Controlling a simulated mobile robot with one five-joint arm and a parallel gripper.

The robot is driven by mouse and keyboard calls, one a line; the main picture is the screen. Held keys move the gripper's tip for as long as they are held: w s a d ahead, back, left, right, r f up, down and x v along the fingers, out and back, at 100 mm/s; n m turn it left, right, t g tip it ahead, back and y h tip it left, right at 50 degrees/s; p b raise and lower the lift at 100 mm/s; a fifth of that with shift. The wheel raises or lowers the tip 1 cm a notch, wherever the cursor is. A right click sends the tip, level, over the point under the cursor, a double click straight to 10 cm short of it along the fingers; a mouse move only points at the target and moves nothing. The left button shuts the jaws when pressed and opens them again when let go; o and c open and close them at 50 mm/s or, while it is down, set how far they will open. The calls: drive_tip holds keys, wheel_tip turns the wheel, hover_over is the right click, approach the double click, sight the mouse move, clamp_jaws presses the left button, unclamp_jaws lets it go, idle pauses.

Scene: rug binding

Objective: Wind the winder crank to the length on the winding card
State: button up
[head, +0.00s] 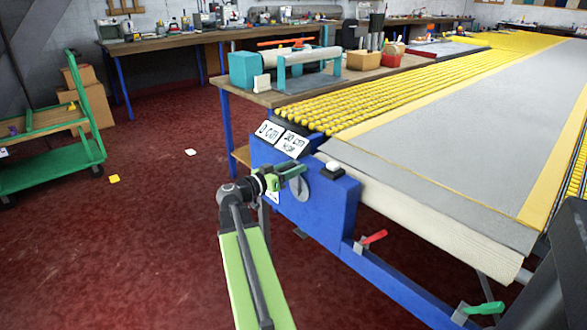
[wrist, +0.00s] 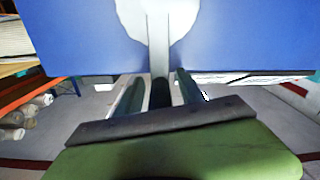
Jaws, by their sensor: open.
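The winder is a blue housing (head: 325,203) at the near corner of the long table. Its crank has a round grey disc (head: 303,188), which also shows pale at the top of the wrist view (wrist: 158,22). A grey crank bar (wrist: 159,60) runs down from the disc in the wrist view. My gripper (head: 290,172) is at the crank, with its open fingers (wrist: 158,90) on either side of the bar; contact cannot be told. Two white cards stand on the housing: one seems to read 0 cm (head: 270,132), the other 20 cm (head: 292,143) with small unclear text.
A pale roll (head: 430,220) hangs under the grey sheet (head: 440,130) beside the winder. A red lever (head: 374,236) and a green lever (head: 485,308) sit on the lower blue rail. A green cart (head: 85,155) stands left; the red floor between is mostly clear.

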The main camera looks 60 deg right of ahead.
clamp_jaws()
idle(0.3)
drive_tip(key=shift+s, duration=0.1)
idle(1.1)
